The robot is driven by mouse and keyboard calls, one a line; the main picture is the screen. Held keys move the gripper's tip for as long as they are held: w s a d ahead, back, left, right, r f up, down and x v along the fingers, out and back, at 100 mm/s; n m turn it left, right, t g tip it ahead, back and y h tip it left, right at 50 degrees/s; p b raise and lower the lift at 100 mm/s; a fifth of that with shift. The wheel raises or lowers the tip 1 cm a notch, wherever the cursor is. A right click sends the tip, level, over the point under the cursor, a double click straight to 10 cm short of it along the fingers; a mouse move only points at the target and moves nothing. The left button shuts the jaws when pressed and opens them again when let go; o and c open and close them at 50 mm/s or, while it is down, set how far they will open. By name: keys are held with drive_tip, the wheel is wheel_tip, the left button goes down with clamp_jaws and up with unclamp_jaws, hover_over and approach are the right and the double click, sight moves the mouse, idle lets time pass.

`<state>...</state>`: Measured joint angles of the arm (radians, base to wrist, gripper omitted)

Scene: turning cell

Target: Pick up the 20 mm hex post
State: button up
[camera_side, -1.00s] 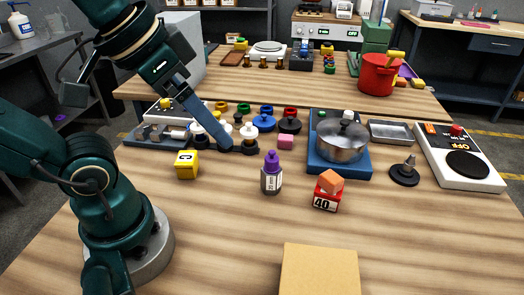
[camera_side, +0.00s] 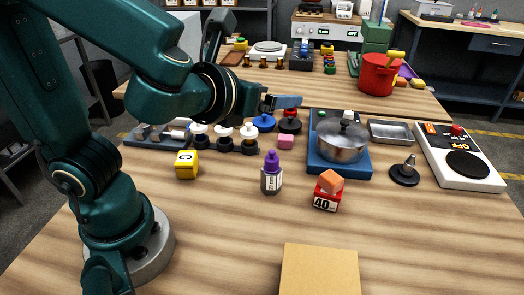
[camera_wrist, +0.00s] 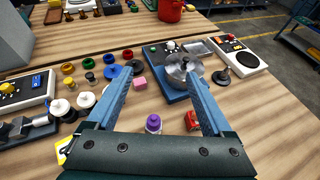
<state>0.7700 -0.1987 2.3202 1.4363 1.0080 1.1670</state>
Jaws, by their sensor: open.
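I cannot tell for sure which piece is the 20 mm hex post. Several small brass-coloured posts (camera_side: 263,62) stand on the far table in the side view, too small to read their shape. A dark disc with a thin metal stem (camera_side: 404,173) stands right of the pot; it also shows in the wrist view (camera_wrist: 222,76). My gripper (camera_side: 288,101) is open and empty, held above the table behind the pink cube (camera_side: 286,140). In the wrist view its blue fingers (camera_wrist: 158,72) are spread wide, with the pot beyond the right one.
A steel pot (camera_side: 340,148) sits on a blue plate. A purple-capped bottle (camera_side: 271,178), a yellow cube (camera_side: 187,165) and a red block marked 40 (camera_side: 326,199) stand in front. A cardboard box (camera_side: 319,272) is at the front edge. The front right of the table is clear.

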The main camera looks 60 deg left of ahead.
sight(265, 179)
wheel_tip(265, 179, down, 19)
drive_tip(key=shift+a+r, duration=0.1)
drive_tip(key=shift+a, duration=0.05)
drive_tip(key=shift+x, duration=2.55)
clamp_jaws()
drive_tip(key=shift+n, duration=0.3)
